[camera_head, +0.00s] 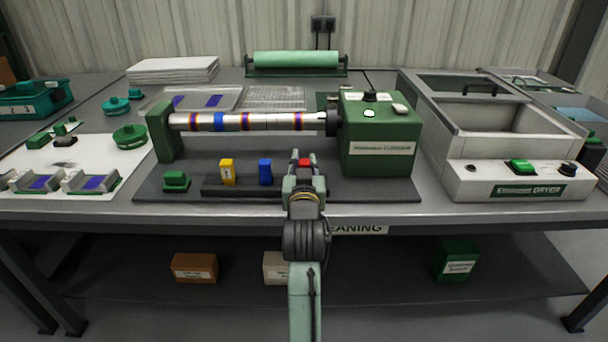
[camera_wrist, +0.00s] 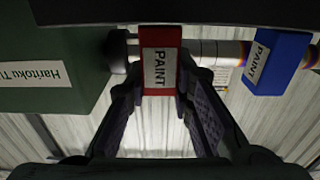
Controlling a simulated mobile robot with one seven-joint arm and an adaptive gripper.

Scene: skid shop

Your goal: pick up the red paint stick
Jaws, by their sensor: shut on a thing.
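The red paint stick (camera_head: 304,162) shows just above my gripper (camera_head: 304,181) in the head view, at the right part of the dark rack. In the wrist view the red paint stick (camera_wrist: 160,60), with a white PAINT label, sits between the fingertips of my gripper (camera_wrist: 160,92). The gripper is shut on it. The fingers hide its lower part in the head view, so I cannot tell whether it touches the rack.
A blue paint stick (camera_head: 265,171) and a yellow one (camera_head: 227,171) stand in the rack (camera_head: 245,190) to the left. Behind is a striped metal shaft (camera_head: 270,121) on a green machine (camera_head: 381,135). A dryer (camera_head: 520,184) stands at the right.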

